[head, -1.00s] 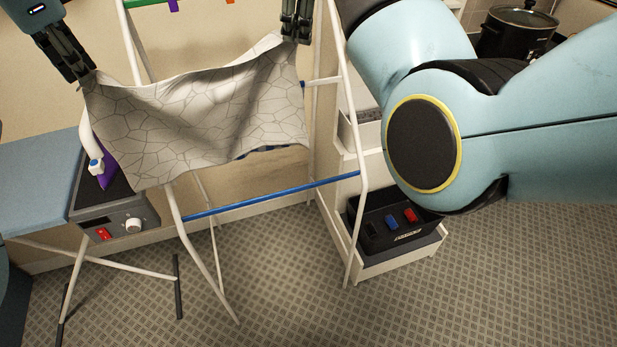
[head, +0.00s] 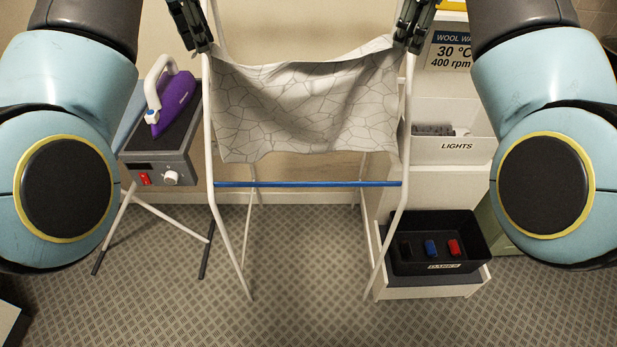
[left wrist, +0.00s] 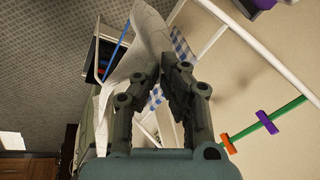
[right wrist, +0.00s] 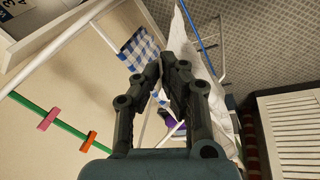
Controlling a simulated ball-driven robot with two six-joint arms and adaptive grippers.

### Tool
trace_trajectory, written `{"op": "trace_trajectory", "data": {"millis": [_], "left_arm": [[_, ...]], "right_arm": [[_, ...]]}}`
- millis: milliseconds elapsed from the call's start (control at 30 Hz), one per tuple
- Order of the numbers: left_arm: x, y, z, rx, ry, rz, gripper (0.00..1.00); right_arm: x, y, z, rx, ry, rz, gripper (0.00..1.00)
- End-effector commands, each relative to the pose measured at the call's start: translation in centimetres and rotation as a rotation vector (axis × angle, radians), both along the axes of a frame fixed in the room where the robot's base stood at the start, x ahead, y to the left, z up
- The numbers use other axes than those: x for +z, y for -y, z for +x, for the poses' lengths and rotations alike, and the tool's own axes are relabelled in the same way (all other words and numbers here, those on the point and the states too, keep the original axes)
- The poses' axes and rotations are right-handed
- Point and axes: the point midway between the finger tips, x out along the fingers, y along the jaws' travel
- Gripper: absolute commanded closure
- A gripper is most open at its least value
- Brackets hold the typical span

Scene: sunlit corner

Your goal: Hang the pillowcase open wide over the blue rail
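The pillowcase (head: 310,105) is pale with a grey crackle pattern. In the head view it hangs spread between my grippers, its top edge sagging in the middle. My left gripper (head: 206,47) is shut on its upper left corner and my right gripper (head: 405,46) on its upper right corner. The blue rail (head: 308,184) runs across the white rack, below the pillowcase's lower edge in the head view. The left wrist view shows the rail (left wrist: 118,48) beside the cloth (left wrist: 148,40). The right wrist view also shows the rail (right wrist: 188,25).
A blue-checked cloth (right wrist: 140,52) hangs on the rack behind the pillowcase. A green rail (left wrist: 265,124) carries coloured clips. Left stands a board with a purple iron (head: 175,98). Right are a white LIGHTS bin (head: 455,135) and a black bin (head: 435,250). The floor in front is clear.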

Motion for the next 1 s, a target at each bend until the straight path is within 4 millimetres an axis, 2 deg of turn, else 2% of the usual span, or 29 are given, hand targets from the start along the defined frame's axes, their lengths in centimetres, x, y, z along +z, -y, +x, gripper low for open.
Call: {"op": "trace_trajectory", "data": {"millis": [133,200,333,1000], "left_arm": [[-1.8,0.1,0.0,-0.001,0.0,-0.001,1.0],[-3.4,0.1,0.0,-0.001,0.0,-0.001,1.0],[-4.8,0.1,0.0,-0.002,-0.001,-0.001,1.0],[-5.0,0.1,0.0,-0.001,0.0,-0.001,1.0]], "right_arm": [[-1.9,0.1,0.0,0.0,0.0,-0.001,1.0],[-3.4,0.1,0.0,-0.001,-0.001,-0.002,1.0],[-4.8,0.1,0.0,-0.001,-0.001,-0.002,1.0],[-5.0,0.1,0.0,-0.001,-0.001,-0.002,1.0]]}}
